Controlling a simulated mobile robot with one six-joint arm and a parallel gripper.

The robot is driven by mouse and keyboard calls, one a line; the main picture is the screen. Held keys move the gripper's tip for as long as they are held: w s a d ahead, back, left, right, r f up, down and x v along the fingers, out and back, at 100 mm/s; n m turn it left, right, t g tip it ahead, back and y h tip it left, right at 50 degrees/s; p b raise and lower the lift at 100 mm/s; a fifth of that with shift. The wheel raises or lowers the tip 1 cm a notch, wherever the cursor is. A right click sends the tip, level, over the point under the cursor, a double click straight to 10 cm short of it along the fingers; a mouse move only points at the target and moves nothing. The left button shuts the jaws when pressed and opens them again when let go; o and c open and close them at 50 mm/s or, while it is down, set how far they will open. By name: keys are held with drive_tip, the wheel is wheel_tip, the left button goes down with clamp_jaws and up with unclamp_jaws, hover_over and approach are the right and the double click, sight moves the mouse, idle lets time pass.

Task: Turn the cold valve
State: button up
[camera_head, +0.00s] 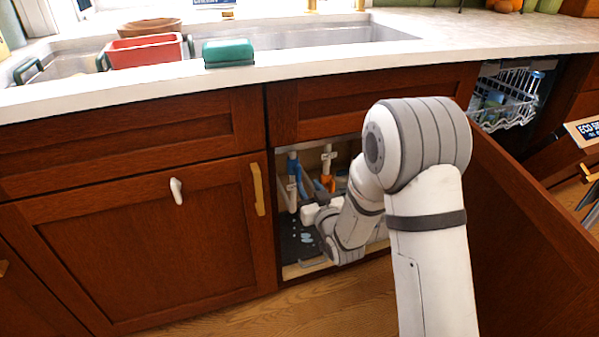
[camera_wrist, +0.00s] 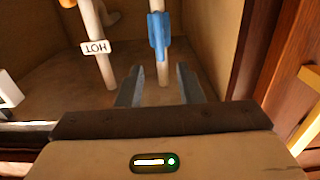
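The cold valve appears as a blue handle (camera_wrist: 158,35) on an upright white pipe in the wrist view. My gripper (camera_wrist: 159,86) is open, with its two grey fingers apart, one on each side of the line of this pipe. The blue handle is ahead of the fingertips, and I see no contact with it. In the head view, my arm reaches into the open cabinet under the sink and hides much of the inside. A blue part (camera_head: 299,175) shows among the pipes there.
A second white pipe with a HOT tag (camera_wrist: 97,47) stands left of the blue handle. An orange part (camera_head: 327,182) shows in the cabinet. The open cabinet door (camera_head: 525,235) is at right. A dishwasher rack (camera_head: 505,100) lies beyond it.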

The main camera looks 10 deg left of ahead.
sight(299, 172)
drive_tip(key=b+x, duration=0.2)
drive_tip(key=x, duration=0.4)
drive_tip(key=shift+w+a+f, duration=0.1)
drive_tip(key=shift+w+a, duration=0.15)
drive_tip(key=shift+w, duration=0.05)
drive_tip(key=shift+w+a, duration=0.2)
drive_tip(key=shift+w, duration=0.25)
clamp_jaws()
